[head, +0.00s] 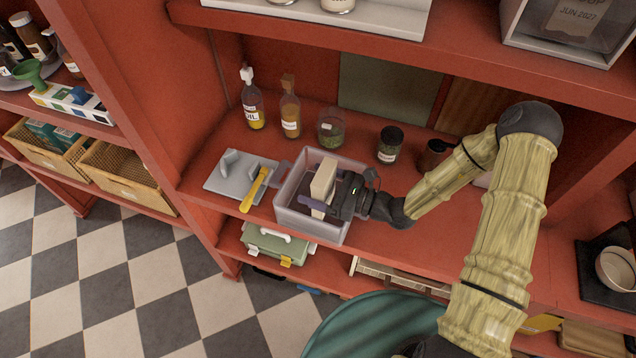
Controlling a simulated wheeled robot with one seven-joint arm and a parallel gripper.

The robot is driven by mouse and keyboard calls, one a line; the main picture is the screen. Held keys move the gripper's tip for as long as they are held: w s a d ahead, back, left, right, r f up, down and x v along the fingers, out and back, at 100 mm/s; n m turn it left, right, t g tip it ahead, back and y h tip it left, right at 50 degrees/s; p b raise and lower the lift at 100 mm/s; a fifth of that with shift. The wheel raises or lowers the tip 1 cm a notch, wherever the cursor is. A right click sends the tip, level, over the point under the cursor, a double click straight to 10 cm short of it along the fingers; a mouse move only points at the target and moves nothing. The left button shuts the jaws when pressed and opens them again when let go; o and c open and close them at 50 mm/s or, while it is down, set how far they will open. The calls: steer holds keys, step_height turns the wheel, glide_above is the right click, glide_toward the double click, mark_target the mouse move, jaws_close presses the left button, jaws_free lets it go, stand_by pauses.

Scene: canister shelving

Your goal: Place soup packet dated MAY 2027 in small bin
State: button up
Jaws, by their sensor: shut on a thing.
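A pale beige packet (323,184) stands upright in my gripper, inside the outline of a small light grey bin (297,222) on the red shelf. No date can be read on it from this side. My gripper (325,197) reaches in from the right over the bin's right wall and is shut on the packet. A purple-grey finger shows on the packet's near side. The packet's lower end and the bin floor are partly hidden. At the top right, a clear-fronted box (572,45) holds a packet marked JUN 2027.
A grey lid-like tray (231,172) with a yellow-handled tool (255,188) lies left of the bin. Behind stand an oil bottle (252,105), an amber bottle (290,112), a glass jar (331,130) and a dark-lidded jar (389,148). An upper shelf (400,45) overhangs the back.

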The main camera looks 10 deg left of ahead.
steer(key=o, duration=0.9)
steer(key=shift+r+p, duration=0.3)
steer(key=shift+r, duration=0.1)
steer(key=d+b, duration=0.1)
steer(key=d, duration=0.3)
steer(key=s+d+b, duration=0.1)
steer(key=d+b, duration=0.1)
steer(key=d, duration=0.2)
steer(key=d+b, duration=0.2)
steer(key=d, duration=0.2)
steer(key=shift+s+r, duration=0.15)
steer(key=shift+s, duration=0.15)
